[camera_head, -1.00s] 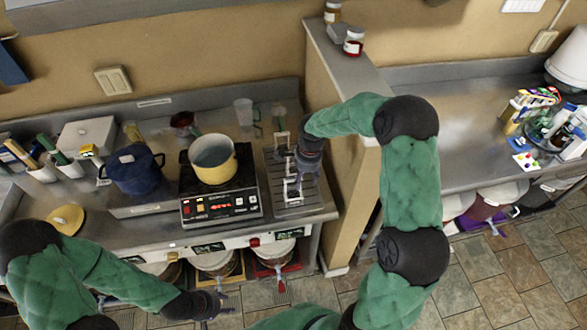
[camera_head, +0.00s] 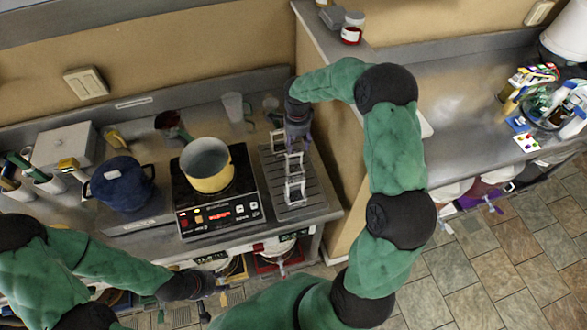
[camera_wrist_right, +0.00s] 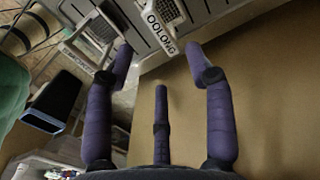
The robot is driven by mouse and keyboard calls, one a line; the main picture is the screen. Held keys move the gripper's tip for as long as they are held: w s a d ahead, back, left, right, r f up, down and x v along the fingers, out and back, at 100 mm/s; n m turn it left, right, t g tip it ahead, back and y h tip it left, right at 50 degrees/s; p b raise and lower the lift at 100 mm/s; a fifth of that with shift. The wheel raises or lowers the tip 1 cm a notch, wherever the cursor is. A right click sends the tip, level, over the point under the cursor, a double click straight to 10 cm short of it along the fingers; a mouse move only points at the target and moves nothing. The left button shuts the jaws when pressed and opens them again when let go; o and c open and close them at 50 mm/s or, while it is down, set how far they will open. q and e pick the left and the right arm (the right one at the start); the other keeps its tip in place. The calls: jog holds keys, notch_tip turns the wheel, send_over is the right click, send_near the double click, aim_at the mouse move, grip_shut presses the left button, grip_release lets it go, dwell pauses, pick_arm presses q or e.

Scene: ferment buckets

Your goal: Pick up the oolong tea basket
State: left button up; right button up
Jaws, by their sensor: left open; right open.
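The oolong tea basket (camera_wrist_right: 168,22) shows at the top of the right wrist view, with a grey mesh body and a white handle plate reading OOLONG. A second labelled basket (camera_wrist_right: 88,50) is to its left; its label is hard to read. In the head view small metal baskets (camera_head: 294,187) stand on the ribbed drain tray; their labels are too small to read. My right gripper (camera_head: 297,140) is at the tray's back end, close to the baskets. Its purple fingers are spread and empty (camera_wrist_right: 160,52), just short of the oolong handle. My left gripper (camera_head: 208,292) is open and empty, low before the counter.
A yellow pot (camera_head: 207,180) sits on a black cooker (camera_head: 217,217) left of the tray. A blue lidded pot (camera_head: 122,187) and clear cup (camera_head: 233,107) are nearby. A tan partition wall (camera_head: 335,125) stands right of the tray. A dark container (camera_wrist_right: 52,108) shows in the wrist view.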

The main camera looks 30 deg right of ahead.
aim_at(295, 153)
jog(key=shift+w+f, duration=0.25)
jog(key=shift+f, duration=0.9)
jog(key=f, duration=0.3)
jog(key=f+p, duration=0.1)
jog(key=shift+a+f, duration=0.3)
jog(key=shift+f, duration=0.1)
grip_shut()
